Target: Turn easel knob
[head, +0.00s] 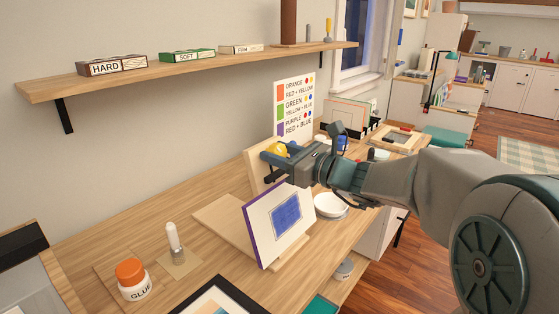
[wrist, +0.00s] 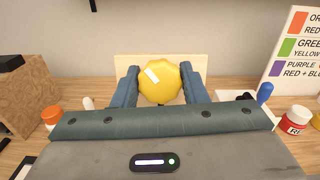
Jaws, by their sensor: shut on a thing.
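The easel knob (wrist: 160,84) is yellow with a scalloped edge and a pale stripe on its face, tilted in the wrist view. My gripper (wrist: 160,86) has its two blue fingers on either side of the knob, shut on it. In the head view the knob (head: 279,150) shows only partly, between the fingers of my gripper (head: 276,155). Behind the knob is a pale wooden board (wrist: 205,62), which also shows in the head view (head: 255,169). In front stands a purple-edged canvas with a blue square (head: 286,212) on a wooden base (head: 221,218).
A white bowl (head: 331,205) is right of the canvas. A colour chart (head: 295,107) stands behind. A wall shelf (head: 200,70) runs above.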

